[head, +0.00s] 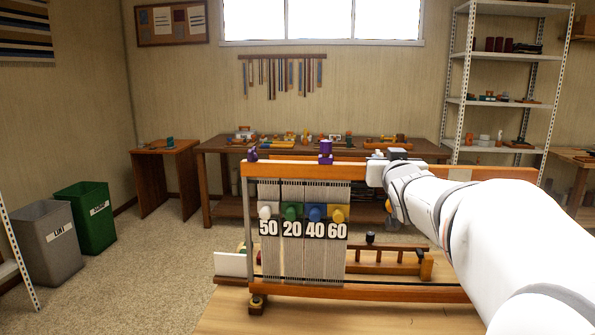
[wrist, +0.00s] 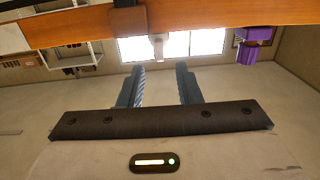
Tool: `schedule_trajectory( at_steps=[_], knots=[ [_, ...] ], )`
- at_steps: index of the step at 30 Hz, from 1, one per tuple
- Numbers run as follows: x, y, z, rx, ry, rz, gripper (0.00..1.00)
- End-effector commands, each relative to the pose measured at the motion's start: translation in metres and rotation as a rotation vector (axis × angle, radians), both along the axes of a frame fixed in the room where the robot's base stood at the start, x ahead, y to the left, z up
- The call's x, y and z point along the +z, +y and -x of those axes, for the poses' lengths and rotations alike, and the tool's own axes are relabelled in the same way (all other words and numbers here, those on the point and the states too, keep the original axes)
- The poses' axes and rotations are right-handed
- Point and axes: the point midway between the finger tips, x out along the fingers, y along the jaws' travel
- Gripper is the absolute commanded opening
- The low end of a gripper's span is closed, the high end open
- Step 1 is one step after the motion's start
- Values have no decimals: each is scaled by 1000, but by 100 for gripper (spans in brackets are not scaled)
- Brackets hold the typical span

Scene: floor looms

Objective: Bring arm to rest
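My white arm reaches in from the right in the head view and ends at the loom's wooden top beam (head: 300,170). My gripper (wrist: 160,84) shows in the wrist view with its two blue-grey fingers apart and nothing between them. The orange-brown beam (wrist: 210,25) crosses the picture beyond the fingertips, apart from them. In the head view the fingers cannot be made out. The loom's hanging threads (head: 298,264) carry white, green, blue and yellow weights marked 50, 20, 40 and 60.
Purple pieces (head: 325,152) sit on the beam, and purple also shows in the wrist view (wrist: 250,45). A workbench (head: 225,148) with small items stands behind the loom. A shelf rack (head: 497,103) is at right.

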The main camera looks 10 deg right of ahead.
Motion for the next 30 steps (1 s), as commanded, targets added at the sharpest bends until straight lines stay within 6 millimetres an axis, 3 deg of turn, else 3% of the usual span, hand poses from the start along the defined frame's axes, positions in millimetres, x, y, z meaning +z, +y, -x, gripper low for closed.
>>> schedule_trajectory(
  at_steps=[4, 8, 11, 15, 18, 21, 25, 30],
  knots=[
    [-15, 16, 12, -6, 115, -29, 31],
    [-56, 48, 47, -4, 365, -79, 31],
    [-95, 79, 91, 21, 604, -113, 31],
    [-141, 121, 165, 87, 926, -142, 31],
    [-162, 143, 214, 138, 1113, -152, 31],
    [-175, 157, 251, 180, 1242, -157, 31],
    [-183, 165, 274, 208, 1325, -161, 31],
    [-184, 166, 277, 210, 1333, -161, 31]
  ],
)
